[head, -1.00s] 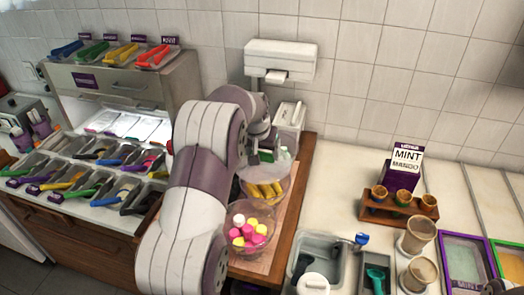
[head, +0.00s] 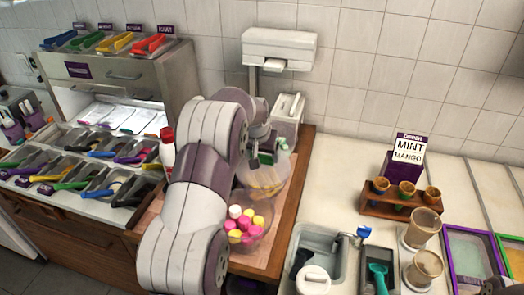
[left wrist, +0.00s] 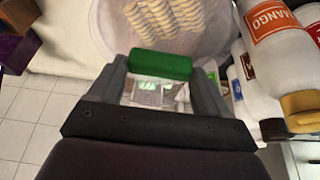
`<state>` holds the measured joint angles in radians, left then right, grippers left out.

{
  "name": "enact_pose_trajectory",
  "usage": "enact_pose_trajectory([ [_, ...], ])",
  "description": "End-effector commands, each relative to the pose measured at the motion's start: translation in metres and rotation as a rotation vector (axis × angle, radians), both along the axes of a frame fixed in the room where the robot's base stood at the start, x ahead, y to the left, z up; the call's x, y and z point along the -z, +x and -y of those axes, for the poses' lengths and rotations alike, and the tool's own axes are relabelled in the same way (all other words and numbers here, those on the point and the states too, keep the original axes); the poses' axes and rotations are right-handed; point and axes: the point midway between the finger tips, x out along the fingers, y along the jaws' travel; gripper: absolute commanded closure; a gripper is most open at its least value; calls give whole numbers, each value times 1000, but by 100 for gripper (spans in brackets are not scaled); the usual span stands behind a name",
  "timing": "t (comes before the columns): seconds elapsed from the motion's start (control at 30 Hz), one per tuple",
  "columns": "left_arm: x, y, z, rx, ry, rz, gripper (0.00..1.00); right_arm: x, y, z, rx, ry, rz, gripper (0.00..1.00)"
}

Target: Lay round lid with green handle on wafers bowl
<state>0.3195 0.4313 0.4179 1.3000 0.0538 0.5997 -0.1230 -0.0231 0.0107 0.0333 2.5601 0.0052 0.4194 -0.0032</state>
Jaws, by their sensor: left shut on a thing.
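My left gripper (head: 266,152) is shut on the green handle (left wrist: 160,66) of the round lid, with one finger at each end of the handle. The lid (left wrist: 112,32) is clear and shows as a pale disc in the left wrist view. The wafers bowl (head: 262,187) stands on the wooden counter behind the bowl of marshmallow-like sweets. Its wafers (left wrist: 160,14) show in rows in the left wrist view, and look hazy in the head view. The lid is over or very near the bowl; I cannot tell whether it touches the rim. My right gripper is not in view.
The bowl of pink, yellow and white sweets (head: 243,226) stands close in front. A red-capped bottle (head: 167,150) is left of my arm. A white dispenser (head: 288,112) stands behind. White bottles (left wrist: 272,38) are close on the right in the left wrist view.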

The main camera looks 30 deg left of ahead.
Motion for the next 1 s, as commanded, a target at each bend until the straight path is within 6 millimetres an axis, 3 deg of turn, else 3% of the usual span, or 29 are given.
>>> enact_pose_trajectory([
  [1.0,10,0,0,0,0,0,71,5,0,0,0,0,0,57],
])
